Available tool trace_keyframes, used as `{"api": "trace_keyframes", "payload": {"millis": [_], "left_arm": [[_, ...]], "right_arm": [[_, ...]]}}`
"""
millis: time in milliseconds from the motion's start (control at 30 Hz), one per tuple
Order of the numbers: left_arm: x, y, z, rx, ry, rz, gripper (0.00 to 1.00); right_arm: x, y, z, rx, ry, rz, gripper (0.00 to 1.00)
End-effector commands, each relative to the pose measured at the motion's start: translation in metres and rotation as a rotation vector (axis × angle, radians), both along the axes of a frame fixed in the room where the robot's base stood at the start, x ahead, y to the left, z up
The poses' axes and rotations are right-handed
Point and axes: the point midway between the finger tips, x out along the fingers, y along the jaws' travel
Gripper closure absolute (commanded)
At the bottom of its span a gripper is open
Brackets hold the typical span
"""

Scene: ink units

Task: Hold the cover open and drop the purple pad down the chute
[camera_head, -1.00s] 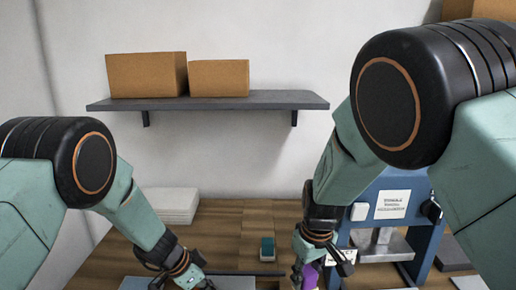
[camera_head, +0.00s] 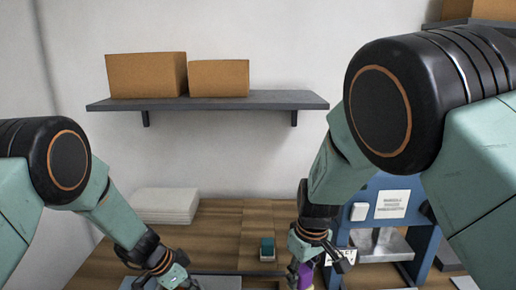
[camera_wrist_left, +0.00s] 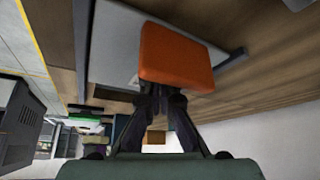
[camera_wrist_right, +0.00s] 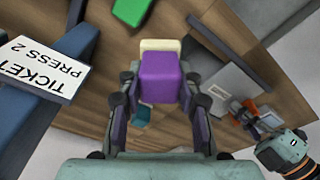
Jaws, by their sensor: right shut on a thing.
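The purple pad (camera_wrist_right: 160,78) is between the fingers of my right gripper (camera_wrist_right: 162,100), which is shut on it; a cream piece (camera_wrist_right: 160,45) shows just beyond it. In the head view the right gripper (camera_head: 307,272) and the pad are low, left of the blue press. My left gripper (camera_wrist_left: 162,92) is at an orange block (camera_wrist_left: 177,57) beside a grey plate (camera_wrist_left: 115,48). The block hides its fingertips, so I cannot tell whether they grip it. A dark opening shows near the plate's lower edge. I cannot tell whether the plate is the cover.
A blue press (camera_head: 390,190) with a white label stands at right. A small teal block (camera_head: 267,249) lies on the wooden table between the arms. A white stack (camera_head: 165,204) is at back left. Two cardboard boxes (camera_head: 146,75) sit on the wall shelf (camera_head: 215,101).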

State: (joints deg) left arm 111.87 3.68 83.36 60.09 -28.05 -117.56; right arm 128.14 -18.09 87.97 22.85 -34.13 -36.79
Motion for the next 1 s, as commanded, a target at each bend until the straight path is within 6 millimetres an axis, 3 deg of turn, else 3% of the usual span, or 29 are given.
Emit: {"api": "trace_keyframes", "payload": {"millis": [1000], "left_arm": [[0.000,0.000,0.000,0.001,0.000,0.001,1.00]], "right_arm": [[0.031,0.083,-0.011,-0.002,0.003,0.657,0.95]]}}
